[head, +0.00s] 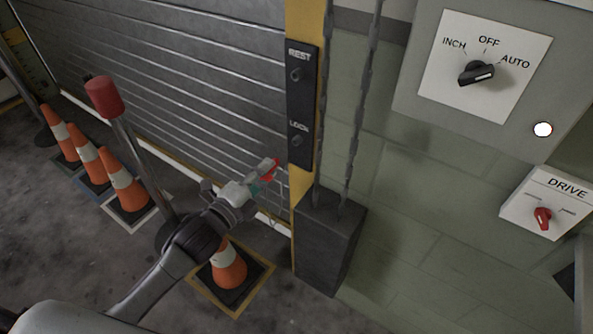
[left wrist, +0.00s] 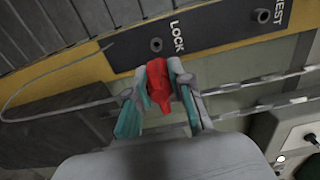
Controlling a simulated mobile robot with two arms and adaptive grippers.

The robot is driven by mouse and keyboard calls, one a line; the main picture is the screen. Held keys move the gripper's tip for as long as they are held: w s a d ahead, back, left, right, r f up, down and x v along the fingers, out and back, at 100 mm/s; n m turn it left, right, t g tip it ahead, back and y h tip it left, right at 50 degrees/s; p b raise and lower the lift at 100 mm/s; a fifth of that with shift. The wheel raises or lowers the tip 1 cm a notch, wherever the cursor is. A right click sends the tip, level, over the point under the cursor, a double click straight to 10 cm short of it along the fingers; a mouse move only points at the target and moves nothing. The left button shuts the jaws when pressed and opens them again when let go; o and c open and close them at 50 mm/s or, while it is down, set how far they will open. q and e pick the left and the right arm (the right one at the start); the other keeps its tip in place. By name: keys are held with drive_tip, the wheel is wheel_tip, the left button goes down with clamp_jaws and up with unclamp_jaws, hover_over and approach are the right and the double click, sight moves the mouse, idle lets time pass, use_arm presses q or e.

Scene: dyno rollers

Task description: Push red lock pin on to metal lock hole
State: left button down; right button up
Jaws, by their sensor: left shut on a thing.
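My left gripper (head: 262,178) is shut on the red lock pin (head: 271,169). In the left wrist view the pin (left wrist: 158,84) stands between the two fingers of the gripper (left wrist: 160,88). The black lock plate (head: 301,106) is fixed on the yellow post. It carries a hole marked REST near the top and the lock hole (head: 296,141) marked LOCK lower down. In the left wrist view the lock hole (left wrist: 156,45) lies just beyond the pin, and the two appear apart. In the head view the pin is left of and below the lock hole. My right gripper is not in view.
Chains (head: 360,100) hang right of the plate into a dark box (head: 328,240). A thin cable (left wrist: 50,62) loops near the plate. Orange cones (head: 228,265) and a red-topped post (head: 104,96) stand at left. A control panel (head: 485,65) and drive box (head: 548,203) are at right.

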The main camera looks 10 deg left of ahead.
use_arm(q)
drive_tip(key=shift+f, duration=0.35)
drive_tip(key=shift+b+x, duration=0.3)
drive_tip(key=shift+x, duration=0.5)
drive_tip(key=shift+b+x, duration=0.3)
drive_tip(key=shift+x, duration=0.6)
drive_tip(key=shift+b+x, duration=0.5)
drive_tip(key=shift+x, duration=1.05)
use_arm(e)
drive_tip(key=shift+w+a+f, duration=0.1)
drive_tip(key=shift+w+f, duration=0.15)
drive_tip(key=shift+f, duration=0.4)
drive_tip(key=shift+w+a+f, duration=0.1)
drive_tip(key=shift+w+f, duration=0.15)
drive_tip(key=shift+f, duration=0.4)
use_arm(q)
drive_tip(key=shift+a, duration=0.1)
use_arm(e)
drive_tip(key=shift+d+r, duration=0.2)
use_arm(q)
drive_tip(key=shift+w+r+p, duration=0.1)
drive_tip(key=shift+p, duration=0.25)
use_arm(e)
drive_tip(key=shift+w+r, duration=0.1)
use_arm(q)
drive_tip(key=shift+w, duration=0.45)
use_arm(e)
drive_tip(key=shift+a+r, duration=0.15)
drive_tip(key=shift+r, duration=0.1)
